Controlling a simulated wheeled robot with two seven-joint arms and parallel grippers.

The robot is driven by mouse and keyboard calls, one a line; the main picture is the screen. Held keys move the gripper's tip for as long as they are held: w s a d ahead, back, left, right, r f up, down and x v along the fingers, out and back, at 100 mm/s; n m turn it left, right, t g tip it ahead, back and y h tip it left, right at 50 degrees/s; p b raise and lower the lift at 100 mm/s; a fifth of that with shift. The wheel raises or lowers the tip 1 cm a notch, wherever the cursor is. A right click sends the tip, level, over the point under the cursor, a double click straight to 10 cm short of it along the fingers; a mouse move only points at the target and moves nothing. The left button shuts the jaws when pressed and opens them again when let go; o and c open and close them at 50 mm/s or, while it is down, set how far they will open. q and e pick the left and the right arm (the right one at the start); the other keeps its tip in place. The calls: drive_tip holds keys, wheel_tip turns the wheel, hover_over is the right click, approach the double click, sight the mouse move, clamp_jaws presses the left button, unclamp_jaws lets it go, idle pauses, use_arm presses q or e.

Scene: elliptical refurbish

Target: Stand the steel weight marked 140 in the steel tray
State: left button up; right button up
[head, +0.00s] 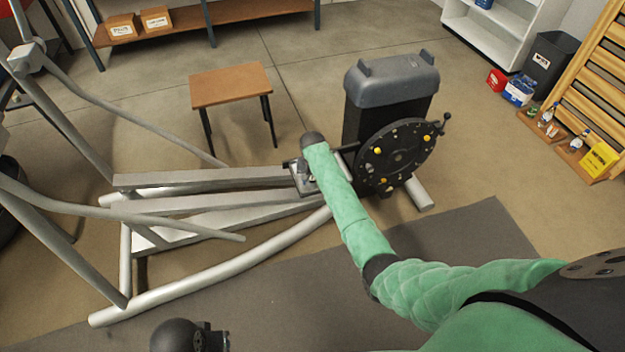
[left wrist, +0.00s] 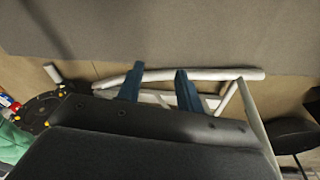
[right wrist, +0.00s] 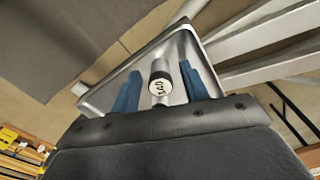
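The steel weight marked 140 (right wrist: 161,87) shows in the right wrist view as a short cylinder, its white marked end facing the camera. It appears to stand within the steel tray (right wrist: 97,99), though its foot is hard to see. My right gripper (right wrist: 158,84) is open, with its blue fingers on either side of the weight and a visible gap at each side. My left gripper (left wrist: 158,78) is open and empty, apart from the tray.
The elliptical's grey rails (head: 200,180) run left of the tray. Its black flywheel (head: 398,155) and dark housing (head: 390,82) stand close on the right. A small wooden table (head: 231,84) stands behind. The dark mat (head: 460,250) in front is mostly clear.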

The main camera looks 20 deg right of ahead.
sight(313, 178)
wheel_tip(313, 178, up, 12)
drive_tip(key=b, duration=0.1)
drive_tip(key=s+a+f+n+t, duration=0.1)
drive_tip(key=s+a+f+n, duration=0.15)
drive_tip(key=s, duration=0.95)
drive_tip(key=s+a+f+n, duration=0.15)
drive_tip(key=s+f, duration=0.25)
drive_tip(key=s, duration=0.9)
drive_tip(key=s+a+r+n, duration=0.1)
drive_tip(key=s+r, duration=0.3)
drive_tip(key=s, duration=0.9)
drive_tip(key=s+a+r+n+y, duration=0.1)
drive_tip(key=s+a+r, duration=0.2)
drive_tip(key=s, duration=0.9)
wheel_tip(313, 178, up, 2)
drive_tip(key=shift+s+r+t+y, duration=0.1)
drive_tip(key=shift+s+t+y, duration=0.2)
drive_tip(key=shift+s+t, duration=0.1)
